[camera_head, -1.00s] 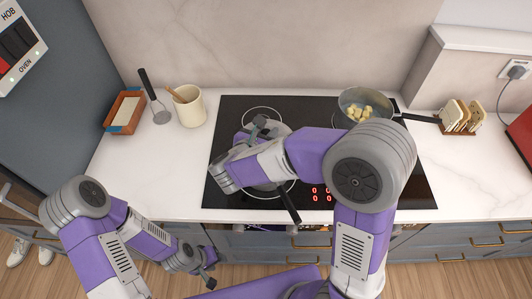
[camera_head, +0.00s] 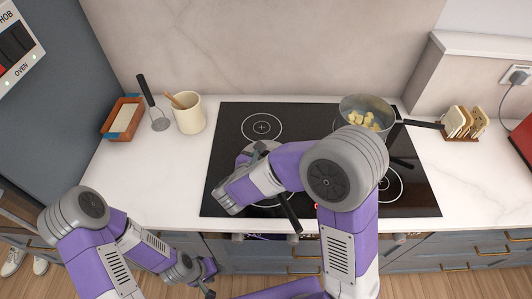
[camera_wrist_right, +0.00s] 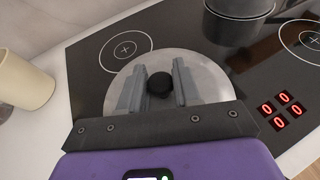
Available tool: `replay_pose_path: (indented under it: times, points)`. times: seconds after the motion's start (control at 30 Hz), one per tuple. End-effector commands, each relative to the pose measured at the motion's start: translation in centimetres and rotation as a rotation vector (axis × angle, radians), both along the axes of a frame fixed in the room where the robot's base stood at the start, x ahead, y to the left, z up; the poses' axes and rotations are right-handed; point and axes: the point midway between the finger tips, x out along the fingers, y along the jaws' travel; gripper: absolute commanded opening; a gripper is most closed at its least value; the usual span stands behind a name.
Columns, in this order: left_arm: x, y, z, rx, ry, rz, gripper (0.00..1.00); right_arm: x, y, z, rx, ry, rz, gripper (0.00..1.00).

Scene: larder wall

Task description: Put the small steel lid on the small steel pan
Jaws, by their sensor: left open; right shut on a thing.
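My right gripper (camera_head: 248,153) is over the front-left part of the hob. In the right wrist view its fingers (camera_wrist_right: 160,78) are shut on the black knob of the small steel lid (camera_wrist_right: 208,82), a round, shiny disc. Only a sliver of the lid shows in the head view (camera_head: 268,146). A black handle (camera_head: 289,212) sticks out under my right arm towards the hob's front edge; it appears to belong to the small steel pan, whose body is hidden. I cannot tell whether the lid touches the pan. My left gripper (camera_head: 209,282) is open and empty in front of the counter.
A steel pan with yellow chunks (camera_head: 367,108) stands on the back-right ring, its handle pointing right. A toast rack (camera_head: 462,123) is beside it. A cream utensil pot (camera_head: 189,115), a ladle (camera_head: 159,122) and a brown tray (camera_head: 123,118) stand left. The back-left ring (camera_head: 262,127) is clear.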

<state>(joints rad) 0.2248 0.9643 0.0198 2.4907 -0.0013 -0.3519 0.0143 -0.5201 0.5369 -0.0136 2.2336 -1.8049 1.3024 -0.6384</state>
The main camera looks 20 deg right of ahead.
Motion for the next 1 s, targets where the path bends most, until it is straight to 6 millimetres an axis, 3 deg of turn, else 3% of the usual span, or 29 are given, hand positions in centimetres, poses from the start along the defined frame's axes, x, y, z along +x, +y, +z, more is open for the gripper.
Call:
replay_pose_path:
  times: [0.2, 0.23, 0.4, 0.73, 0.9, 1.0]
  points:
    - [0.0, 0.0, -0.7, 0.000, 0.000, 0.000, 0.43, 0.0, 0.0, -0.7, -0.001, -0.001, 0.000, 0.00]
    - [0.0, 0.0, -0.6, 0.000, 0.000, 0.000, 0.43, 0.0, 0.0, -0.7, 0.000, 0.000, 0.000, 0.34]
    - [0.0, 0.0, -0.6, 0.000, 0.000, 0.000, 0.43, 0.0, 0.0, -0.6, 0.000, 0.000, 0.000, 0.58]
    - [0.0, 0.0, -0.4, 0.000, 0.000, 0.000, 0.43, 0.0, 0.0, -0.4, 0.000, 0.000, 0.000, 0.58]
    - [0.0, 0.0, 1.0, 0.000, 0.000, 0.000, 0.43, 0.0, 0.0, 1.0, 0.000, 0.000, 0.001, 0.58]
    - [0.0, 0.0, 0.9, 0.000, 0.000, 0.000, 0.43, -1.6, 1.5, 1.7, 0.001, -0.002, 0.008, 0.58]
